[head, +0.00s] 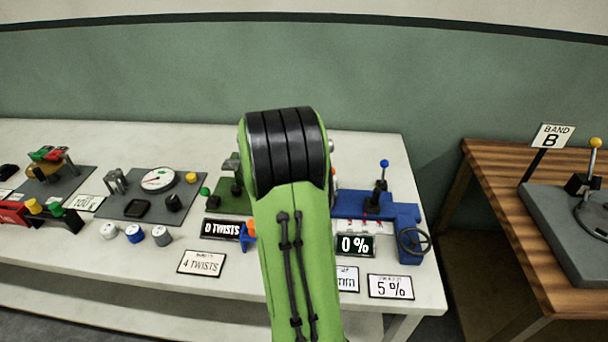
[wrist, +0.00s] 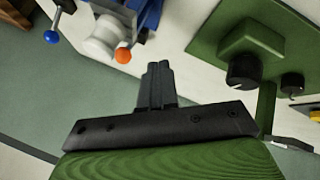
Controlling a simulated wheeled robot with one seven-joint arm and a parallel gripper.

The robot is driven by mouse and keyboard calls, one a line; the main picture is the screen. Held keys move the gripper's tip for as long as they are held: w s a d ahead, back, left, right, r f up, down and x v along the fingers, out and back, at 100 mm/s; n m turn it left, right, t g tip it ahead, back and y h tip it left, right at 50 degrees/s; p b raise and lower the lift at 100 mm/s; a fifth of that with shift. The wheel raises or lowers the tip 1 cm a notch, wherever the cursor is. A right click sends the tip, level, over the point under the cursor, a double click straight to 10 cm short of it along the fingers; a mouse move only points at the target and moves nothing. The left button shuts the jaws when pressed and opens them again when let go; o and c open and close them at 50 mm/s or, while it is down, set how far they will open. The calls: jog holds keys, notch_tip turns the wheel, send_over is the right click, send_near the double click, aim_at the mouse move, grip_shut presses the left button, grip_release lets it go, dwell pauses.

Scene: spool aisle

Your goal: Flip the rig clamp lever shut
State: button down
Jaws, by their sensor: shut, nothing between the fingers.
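The blue rig (head: 348,204) stands on the white bench, partly behind my green arm. A lever with a blue ball (head: 383,164) stands upright at its back; a blue-ball lever also shows at the top left of the wrist view (wrist: 51,36). An orange ball (wrist: 122,55) sits beside a white round part (wrist: 104,38) there. I cannot tell which of these is the clamp lever. My gripper (wrist: 158,68) is shut and empty, apart from both balls in the wrist picture. My arm hides it in the head view.
A green device (wrist: 243,60) with a black knob lies right of my gripper in the wrist view. A handwheel (head: 413,240) is on the blue rig's right end. A grey panel with a dial (head: 157,179) lies left. A wooden table (head: 510,200) stands right, across a gap.

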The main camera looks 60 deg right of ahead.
jog(key=x, duration=0.4)
jog(key=shift+s+f+b, duration=0.1)
jog(key=shift+b, duration=0.25)
jog(key=shift+s+d+r, duration=0.2)
jog(key=shift+s+d, duration=0.15)
jog(key=shift+d, duration=0.25)
jog(key=shift+s+d+r, duration=0.15)
jog(key=shift+s+d, duration=0.2)
jog(key=shift+d, duration=0.25)
jog(key=shift+s+d, duration=0.25)
jog(key=shift+d, duration=0.1)
jog(key=shift+r, duration=0.1)
jog(key=shift+r, duration=0.1)
jog(key=shift+d+r+p, duration=0.1)
jog(key=shift+r+p, duration=0.05)
jog(key=shift+p, duration=0.6)
jog(key=shift+w+d+y+p, duration=0.1)
jog(key=shift+w+y+p, duration=0.05)
jog(key=shift+y+p, duration=0.2)
